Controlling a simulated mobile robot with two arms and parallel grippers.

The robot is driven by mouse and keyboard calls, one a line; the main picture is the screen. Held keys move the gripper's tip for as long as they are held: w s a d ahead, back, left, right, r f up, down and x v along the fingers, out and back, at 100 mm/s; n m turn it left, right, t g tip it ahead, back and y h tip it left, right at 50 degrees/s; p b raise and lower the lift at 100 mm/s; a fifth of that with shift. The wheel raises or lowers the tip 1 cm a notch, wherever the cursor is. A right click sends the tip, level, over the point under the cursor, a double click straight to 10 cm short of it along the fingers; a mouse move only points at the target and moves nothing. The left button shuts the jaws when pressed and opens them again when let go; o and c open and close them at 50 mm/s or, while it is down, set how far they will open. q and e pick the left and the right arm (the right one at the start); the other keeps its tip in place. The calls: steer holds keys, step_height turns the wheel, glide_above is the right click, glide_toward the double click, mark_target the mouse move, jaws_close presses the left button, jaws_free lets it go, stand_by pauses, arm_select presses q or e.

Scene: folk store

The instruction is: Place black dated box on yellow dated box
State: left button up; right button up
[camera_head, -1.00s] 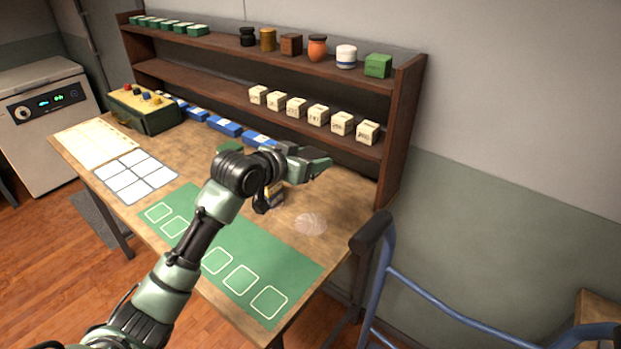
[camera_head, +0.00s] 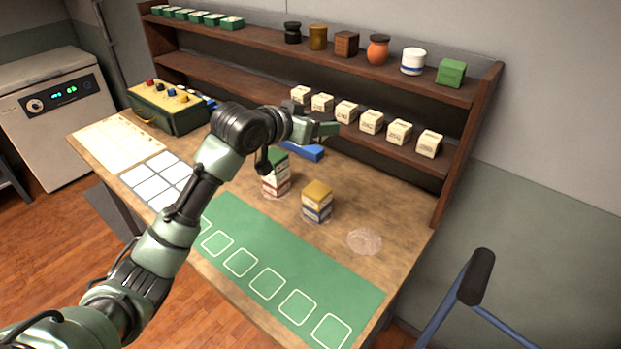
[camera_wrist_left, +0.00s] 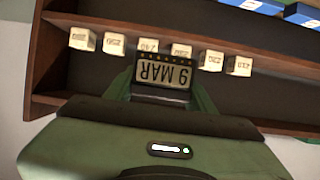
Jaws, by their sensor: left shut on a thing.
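My left gripper (camera_head: 325,128) is above the back of the table, in front of the shelf. In the left wrist view it is shut on a dark box (camera_wrist_left: 162,92) with a pale label reading "9 MAR", upside down in that view. The head view does not show this box clearly. The yellow dated box (camera_head: 317,188) is the top of a small stack on the table, with blue below it. The gripper is higher and farther back than this stack. My right gripper is not in view.
A green-topped stack with red below (camera_head: 276,178) stands left of the yellow one. A clear round disc (camera_head: 364,241) lies to the right. A green mat (camera_head: 290,262) runs along the front. The shelf (camera_head: 380,85) behind holds cream numbered blocks and jars.

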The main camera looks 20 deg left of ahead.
arm_select(q)
step_height(320, 180, down, 7)
steer(key=p, duration=0.1)
glide_above(317, 190)
step_height(317, 190, down, 5)
steer(key=shift+r, duration=0.15)
steer(key=shift+f, duration=0.2)
step_height(317, 190, down, 4)
steer(key=shift+r+p, duration=0.25)
steer(key=shift+p, duration=0.1)
steer(key=shift+f, duration=0.35)
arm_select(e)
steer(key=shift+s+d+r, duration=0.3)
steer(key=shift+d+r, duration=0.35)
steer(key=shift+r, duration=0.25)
arm_select(q)
steer(key=shift+f, duration=0.1)
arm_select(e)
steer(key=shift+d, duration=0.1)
arm_select(q)
steer(key=o, duration=1.4)
steer(key=shift+f, duration=0.1)
steer(key=shift+o, duration=0.2)
